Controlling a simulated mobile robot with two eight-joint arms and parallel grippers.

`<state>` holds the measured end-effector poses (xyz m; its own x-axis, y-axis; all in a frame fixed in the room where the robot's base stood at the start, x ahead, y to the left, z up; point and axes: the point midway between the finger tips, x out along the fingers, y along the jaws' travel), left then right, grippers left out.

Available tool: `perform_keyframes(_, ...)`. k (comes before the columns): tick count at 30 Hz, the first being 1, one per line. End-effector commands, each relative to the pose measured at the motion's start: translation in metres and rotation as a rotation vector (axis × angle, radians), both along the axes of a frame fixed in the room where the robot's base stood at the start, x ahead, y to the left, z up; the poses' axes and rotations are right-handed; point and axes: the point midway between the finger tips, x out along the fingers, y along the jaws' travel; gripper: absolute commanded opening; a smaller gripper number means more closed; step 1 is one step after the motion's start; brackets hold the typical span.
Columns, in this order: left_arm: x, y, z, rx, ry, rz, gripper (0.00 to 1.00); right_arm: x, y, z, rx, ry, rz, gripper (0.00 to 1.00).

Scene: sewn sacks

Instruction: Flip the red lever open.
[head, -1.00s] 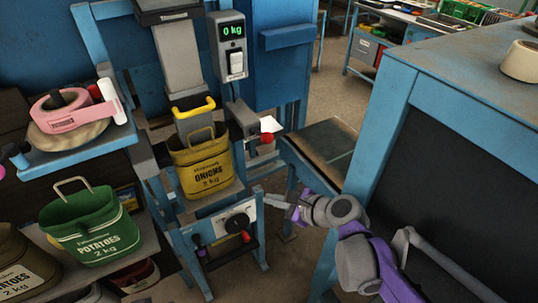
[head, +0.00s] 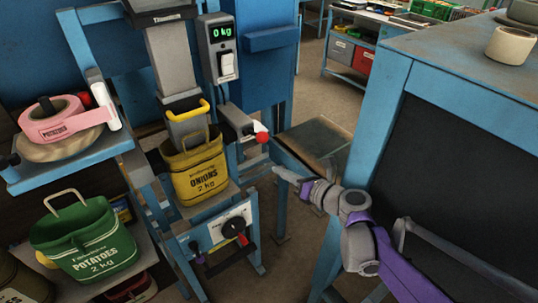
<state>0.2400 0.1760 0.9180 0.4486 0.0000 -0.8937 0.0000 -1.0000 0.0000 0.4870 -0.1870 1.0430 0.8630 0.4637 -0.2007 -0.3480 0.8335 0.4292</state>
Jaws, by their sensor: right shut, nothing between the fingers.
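A red ball knob (head: 262,137) sits at the end of a grey arm-like fitting beside the filling stand, with a small white piece next to it. A second red part (head: 241,238) shows on the low panel, beside a black dial. I cannot tell for certain which is the red lever. My right gripper (head: 278,172) comes in from the right, shut and empty. In the picture its tips are a little below and right of the red knob, apart from it. My left gripper is out of view.
A scale display (head: 222,32) reads 0 kg. A blue bench (head: 450,60) bounds the right.

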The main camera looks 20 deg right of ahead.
Motion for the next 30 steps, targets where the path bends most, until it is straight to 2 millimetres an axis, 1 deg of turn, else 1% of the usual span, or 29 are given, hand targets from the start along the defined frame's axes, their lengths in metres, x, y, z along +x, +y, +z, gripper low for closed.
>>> perform_keyframes(5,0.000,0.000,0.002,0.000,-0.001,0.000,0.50,0.020,0.012,-0.004,0.000,0.000,0.005,0.00)
perform_keyframes(12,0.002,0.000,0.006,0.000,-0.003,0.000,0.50,0.065,0.037,-0.014,-0.001,-0.001,0.004,0.00)
perform_keyframes(16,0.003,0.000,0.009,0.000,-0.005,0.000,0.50,0.087,0.049,-0.020,-0.001,-0.001,0.004,0.00)
perform_keyframes(18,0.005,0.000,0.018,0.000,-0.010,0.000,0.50,0.086,0.039,-0.003,-0.002,-0.002,-0.002,0.00)
perform_keyframes(21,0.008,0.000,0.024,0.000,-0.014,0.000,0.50,0.086,0.033,0.008,-0.002,-0.002,0.000,0.00)
perform_keyframes(25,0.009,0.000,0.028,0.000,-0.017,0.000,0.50,0.086,0.029,0.016,-0.002,-0.001,-0.001,0.00)
perform_keyframes(30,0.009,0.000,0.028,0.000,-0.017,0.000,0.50,0.086,0.028,0.017,-0.002,0.000,0.001,0.00)
